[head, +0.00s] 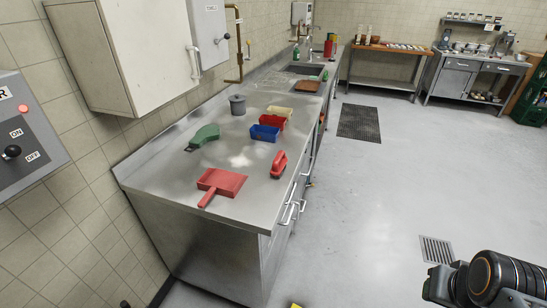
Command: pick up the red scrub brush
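The red scrub brush (278,163) lies on the steel counter (165,177), near its front edge. A red dustpan (222,182) with its handle toward the near left lies to the left of it. My gripper (438,287) shows only partly, at the bottom right corner beside my dark arm. It is over the floor, well apart from the counter and the brush. I cannot tell whether its fingers are open or shut, and I see nothing held in it.
Blue (264,133), red (271,122) and cream (279,112) bins stand behind the brush. A green tool (204,137) and a grey pot (237,105) are farther left. A wall cabinet (120,50) overhangs the counter's back.

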